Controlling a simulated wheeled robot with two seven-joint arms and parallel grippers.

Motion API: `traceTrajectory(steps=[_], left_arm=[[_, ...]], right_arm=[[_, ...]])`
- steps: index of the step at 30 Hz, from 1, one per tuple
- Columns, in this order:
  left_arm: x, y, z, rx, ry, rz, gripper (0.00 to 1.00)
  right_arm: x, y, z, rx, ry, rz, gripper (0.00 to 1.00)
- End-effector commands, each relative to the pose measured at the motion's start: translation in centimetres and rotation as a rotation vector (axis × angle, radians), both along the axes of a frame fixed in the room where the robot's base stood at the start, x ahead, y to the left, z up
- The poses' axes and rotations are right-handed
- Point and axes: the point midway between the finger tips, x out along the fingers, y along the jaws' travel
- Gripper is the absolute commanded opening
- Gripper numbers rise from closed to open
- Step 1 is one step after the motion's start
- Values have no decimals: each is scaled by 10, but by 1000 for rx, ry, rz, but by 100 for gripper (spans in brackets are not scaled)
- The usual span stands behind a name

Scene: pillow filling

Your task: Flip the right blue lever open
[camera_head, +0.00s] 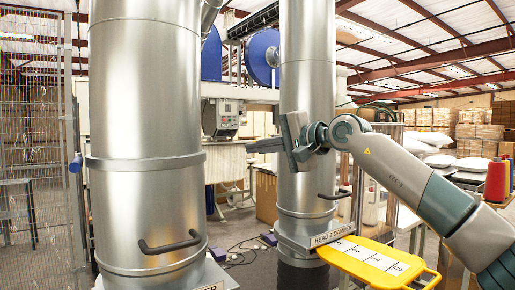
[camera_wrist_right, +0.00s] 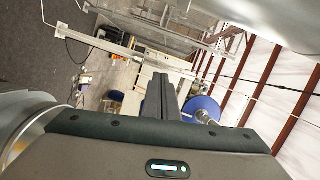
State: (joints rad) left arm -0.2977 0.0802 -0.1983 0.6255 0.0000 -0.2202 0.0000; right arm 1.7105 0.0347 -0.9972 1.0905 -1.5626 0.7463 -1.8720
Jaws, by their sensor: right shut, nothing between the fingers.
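My right gripper (camera_head: 252,146) reaches in from the right, in front of the right metal duct (camera_head: 305,90), with its fingers pointing left across the gap between the two ducts. Its fingers are shut together and empty, as the right wrist view also shows (camera_wrist_right: 159,98). I cannot make out a blue lever on the right duct; the gripper and forearm cover part of it. A small blue grip (camera_head: 76,162) sticks out at the left side of the left metal duct (camera_head: 145,80). My left gripper is out of view.
A yellow numbered plate (camera_head: 378,265) juts out below a "HEAD 2 DAMPER" label (camera_head: 332,235). Black handles are on the left duct (camera_head: 170,243) and the right duct (camera_head: 335,195). A control box (camera_head: 222,117) and blue reels (camera_head: 262,57) stand behind. A mesh fence (camera_head: 30,130) is at left.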

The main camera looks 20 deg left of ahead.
Motion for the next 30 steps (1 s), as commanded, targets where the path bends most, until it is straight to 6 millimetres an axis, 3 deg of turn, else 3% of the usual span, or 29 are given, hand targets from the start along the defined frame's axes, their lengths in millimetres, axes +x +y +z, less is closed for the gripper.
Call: traceTrajectory(steps=[30], left_arm=[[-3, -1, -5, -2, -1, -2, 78]], right_arm=[[-3, -7, 1, 0, -1, 0, 0]])
